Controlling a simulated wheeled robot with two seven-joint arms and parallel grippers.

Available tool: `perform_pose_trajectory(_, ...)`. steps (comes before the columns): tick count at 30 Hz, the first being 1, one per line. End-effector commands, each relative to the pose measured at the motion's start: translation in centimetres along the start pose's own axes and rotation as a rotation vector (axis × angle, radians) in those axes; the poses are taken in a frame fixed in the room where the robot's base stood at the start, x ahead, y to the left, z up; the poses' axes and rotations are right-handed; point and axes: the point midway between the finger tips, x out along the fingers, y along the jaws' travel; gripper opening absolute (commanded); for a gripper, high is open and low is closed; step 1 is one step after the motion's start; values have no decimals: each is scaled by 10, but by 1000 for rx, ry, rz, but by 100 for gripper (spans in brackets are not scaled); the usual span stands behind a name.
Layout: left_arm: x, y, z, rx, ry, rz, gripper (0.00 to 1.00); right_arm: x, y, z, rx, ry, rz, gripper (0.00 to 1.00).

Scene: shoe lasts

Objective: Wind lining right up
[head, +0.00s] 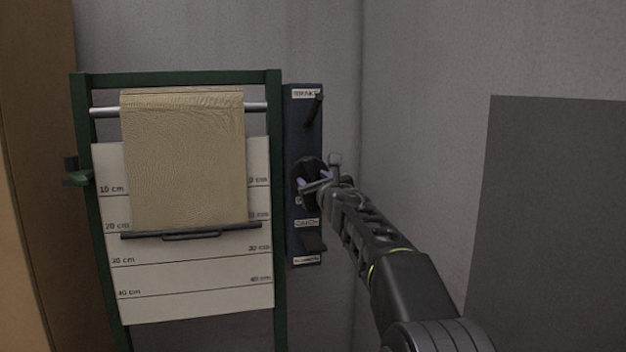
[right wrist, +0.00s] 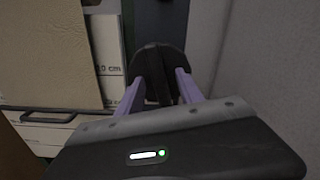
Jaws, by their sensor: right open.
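The tan lining (head: 183,160) hangs from a metal roller (head: 258,106) in a green frame (head: 275,130). A dark bar with a handle (head: 190,235) runs along its lower edge, a little below the 20 cm line of the white scale board (head: 200,290). A dark round knob (right wrist: 160,62) sits on the dark control panel (head: 303,135) right of the frame. My right gripper (head: 310,184) is open at the knob, with its pale purple fingers (right wrist: 158,90) on either side of it. I cannot tell whether they touch it. My left gripper is out of view.
A lever (head: 315,108) stands out near the panel's top, by a label that seems to read BRAKE. Another dark control (head: 313,243) is near the bottom. A grey wall is close on the right, and a brown upright (head: 35,150) stands at left.

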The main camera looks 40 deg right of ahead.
Motion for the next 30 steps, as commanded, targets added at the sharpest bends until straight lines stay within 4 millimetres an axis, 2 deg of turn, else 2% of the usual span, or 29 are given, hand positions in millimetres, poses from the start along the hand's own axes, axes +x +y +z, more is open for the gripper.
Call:
perform_pose_trajectory(8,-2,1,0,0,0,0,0,4,0,0,-1,0,0,44)
perform_pose_trajectory(26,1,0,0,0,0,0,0,-1,0,0,0,0,0,44)
perform_pose_trajectory(30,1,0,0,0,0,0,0,-1,0,0,0,0,0,32)
